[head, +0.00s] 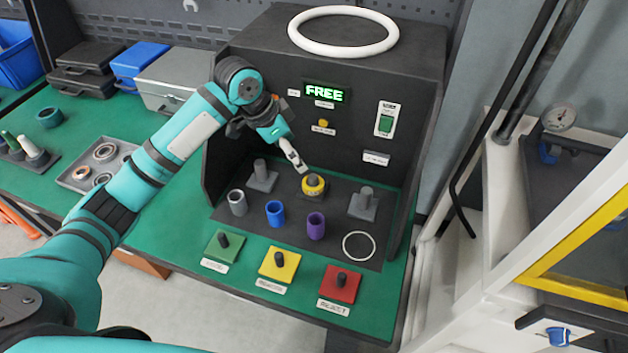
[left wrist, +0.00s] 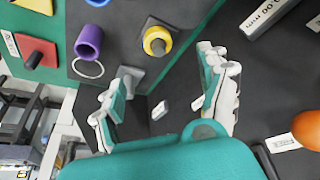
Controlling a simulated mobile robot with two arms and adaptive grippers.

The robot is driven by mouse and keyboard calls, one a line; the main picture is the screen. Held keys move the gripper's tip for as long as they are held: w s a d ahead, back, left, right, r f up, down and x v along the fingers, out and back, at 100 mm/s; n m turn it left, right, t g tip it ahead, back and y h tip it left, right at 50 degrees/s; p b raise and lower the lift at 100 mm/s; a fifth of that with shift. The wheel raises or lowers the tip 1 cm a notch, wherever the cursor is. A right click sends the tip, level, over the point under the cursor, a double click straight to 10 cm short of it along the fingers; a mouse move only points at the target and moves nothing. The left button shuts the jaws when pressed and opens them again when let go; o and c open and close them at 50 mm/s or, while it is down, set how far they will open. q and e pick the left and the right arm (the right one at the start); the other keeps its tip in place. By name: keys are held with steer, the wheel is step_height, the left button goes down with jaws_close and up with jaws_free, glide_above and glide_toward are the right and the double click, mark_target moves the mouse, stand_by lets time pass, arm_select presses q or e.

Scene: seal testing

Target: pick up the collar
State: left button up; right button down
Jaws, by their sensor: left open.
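No part is labelled as the collar. A yellow ring (head: 314,187) sits around a dark post on the dark fixture plate; it also shows in the left wrist view (left wrist: 157,41). A grey sleeve (head: 238,202), a blue sleeve (head: 275,214) and a purple sleeve (head: 316,226) stand in front of it. The purple sleeve also shows in the left wrist view (left wrist: 89,41). My left gripper (head: 296,160) is just above and behind the yellow ring. In the left wrist view its fingers (left wrist: 165,90) are spread and empty, with the yellow ring beyond them. My right gripper is not in view.
Two grey posts (head: 263,176) (head: 363,203) flank the yellow ring. A thin white ring (head: 359,245) lies at the plate's right. Green (head: 222,247), yellow (head: 279,265) and red (head: 340,284) pads line the front. The black housing (head: 420,115) rises close behind; its display reads FREE.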

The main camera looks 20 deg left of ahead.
arm_select(q)
glide_above(310, 178)
steer(key=s+a, duration=0.1)
steer(key=a, duration=0.1)
step_height(310, 178, down, 5)
steer(key=x, duration=0.2)
steer(key=shift+d+f+p, duration=0.1)
steer(key=shift+f+p, duration=0.2)
steer(key=shift+f, duration=0.05)
steer(key=shift+d+f, duration=0.1)
steer(key=shift+f, duration=0.15)
steer(key=x, duration=0.1)
steer(key=p+x, duration=0.1)
steer(key=x, duration=0.1)
steer(key=shift+s+d+f, duration=0.1)
steer(key=shift+s+f, duration=0.05)
steer(key=shift+f, duration=0.2)
steer(key=shift+d+f, duration=0.1)
steer(key=shift+f, duration=0.35)
steer(key=shift+w+r, duration=0.1)
steer(key=shift+w, duration=0.1)
steer(key=c, duration=1.5)
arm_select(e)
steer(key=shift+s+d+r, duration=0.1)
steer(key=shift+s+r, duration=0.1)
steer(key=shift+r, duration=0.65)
